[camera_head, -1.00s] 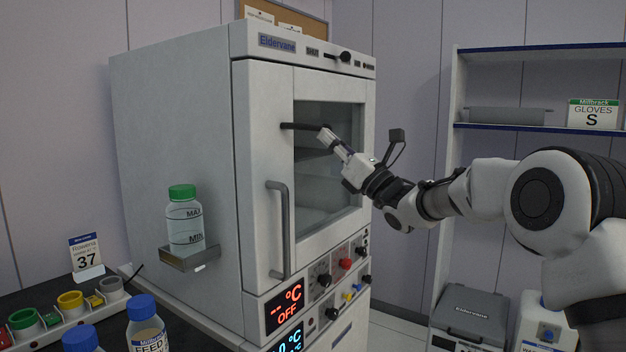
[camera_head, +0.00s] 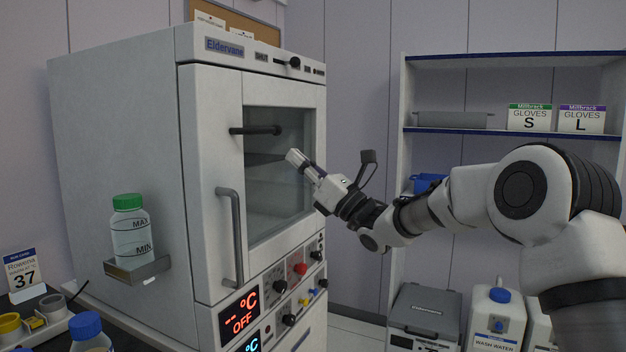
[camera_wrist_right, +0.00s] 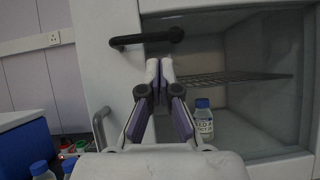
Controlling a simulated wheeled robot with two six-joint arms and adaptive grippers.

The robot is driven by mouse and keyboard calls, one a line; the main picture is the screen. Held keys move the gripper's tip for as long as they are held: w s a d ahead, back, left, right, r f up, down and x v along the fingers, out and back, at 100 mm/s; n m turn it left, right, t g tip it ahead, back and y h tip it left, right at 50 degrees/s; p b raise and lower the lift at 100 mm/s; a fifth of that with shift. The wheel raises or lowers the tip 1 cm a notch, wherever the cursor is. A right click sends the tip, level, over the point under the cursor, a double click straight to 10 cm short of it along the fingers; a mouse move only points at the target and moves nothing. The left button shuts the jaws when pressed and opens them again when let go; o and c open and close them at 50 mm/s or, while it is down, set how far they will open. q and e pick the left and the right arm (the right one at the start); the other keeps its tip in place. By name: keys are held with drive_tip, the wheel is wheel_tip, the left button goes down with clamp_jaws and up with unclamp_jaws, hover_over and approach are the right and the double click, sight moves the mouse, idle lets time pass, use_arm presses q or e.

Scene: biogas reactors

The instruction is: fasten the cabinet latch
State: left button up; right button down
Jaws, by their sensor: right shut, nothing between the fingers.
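The cabinet (camera_head: 120,170) is a pale upright unit with a glass window in its front. The latch (camera_head: 254,130) is a dark bar across the upper front, lying about level; its right end is rounded. It also shows near the top of the wrist view (camera_wrist_right: 147,38). The front looks closed. My right gripper (camera_head: 293,157) is shut and empty, to the right of the latch and a little below it, apart from it in the head view. In the wrist view its fingertips (camera_wrist_right: 160,68) appear just under the latch's right end. My left gripper is not in view.
A grey vertical handle (camera_head: 236,237) stands out below the latch. A green-capped bottle (camera_head: 131,232) sits on a side bracket. Knobs and a red button (camera_head: 299,269) lie below the window. Shelves (camera_head: 470,130) stand at the right. A bottle (camera_wrist_right: 203,120) shows behind the glass.

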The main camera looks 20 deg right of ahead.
drive_tip(key=v, duration=0.6)
drive_tip(key=shift+s, duration=0.15)
drive_tip(key=shift+d, duration=0.1)
